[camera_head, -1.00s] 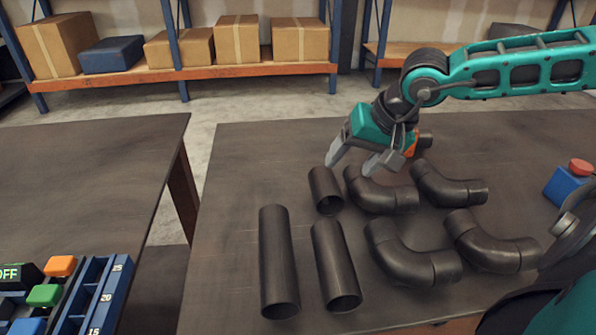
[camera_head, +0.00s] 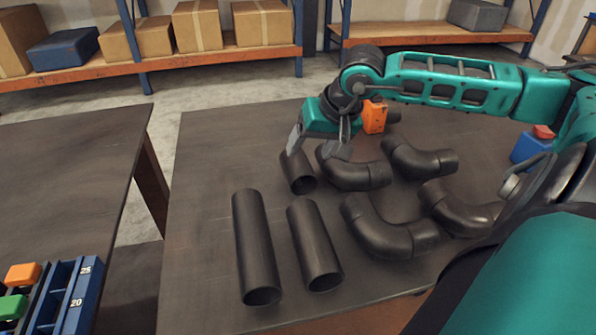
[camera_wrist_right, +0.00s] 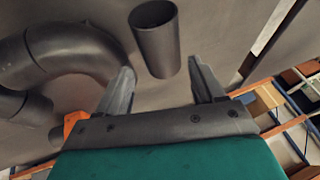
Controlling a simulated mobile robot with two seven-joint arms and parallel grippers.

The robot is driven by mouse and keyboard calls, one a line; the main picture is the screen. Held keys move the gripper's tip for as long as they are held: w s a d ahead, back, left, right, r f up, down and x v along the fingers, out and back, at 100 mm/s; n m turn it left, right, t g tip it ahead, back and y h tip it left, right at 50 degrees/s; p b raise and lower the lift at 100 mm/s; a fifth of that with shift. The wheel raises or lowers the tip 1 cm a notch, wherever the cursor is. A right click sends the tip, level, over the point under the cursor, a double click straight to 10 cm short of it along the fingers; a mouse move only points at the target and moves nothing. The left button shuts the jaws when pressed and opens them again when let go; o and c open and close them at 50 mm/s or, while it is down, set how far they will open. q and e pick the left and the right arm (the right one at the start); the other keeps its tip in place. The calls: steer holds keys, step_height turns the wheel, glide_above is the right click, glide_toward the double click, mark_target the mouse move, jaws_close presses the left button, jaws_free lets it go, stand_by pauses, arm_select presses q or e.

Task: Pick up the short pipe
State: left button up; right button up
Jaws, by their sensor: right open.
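The short pipe (camera_head: 299,172) is a dark grey open tube lying on the table, at the far end of the row of straight pipes. It also shows in the right wrist view (camera_wrist_right: 156,42), ahead of and between the open fingers. My right gripper (camera_head: 318,148) is open and empty at the pipe's far end. One finger overlaps the pipe in the head view; I cannot tell whether it touches. The right gripper also shows in the wrist view (camera_wrist_right: 163,85), with the pipe apart from both fingers. My left gripper is not in view.
Two longer straight pipes (camera_head: 256,245) (camera_head: 314,245) lie nearer on the table. Several elbow pipes (camera_head: 360,172) lie to the right, one close beside the gripper. A blue box with a red top (camera_head: 529,146) stands at right. The table (camera_head: 205,150) is clear at left.

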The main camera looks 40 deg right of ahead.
mark_target(302, 161)
steer(key=shift+x, duration=3.2)
steer(key=shift+a+f, duration=0.1)
steer(key=shift+f, duration=0.25)
steer(key=c, duration=1.1)
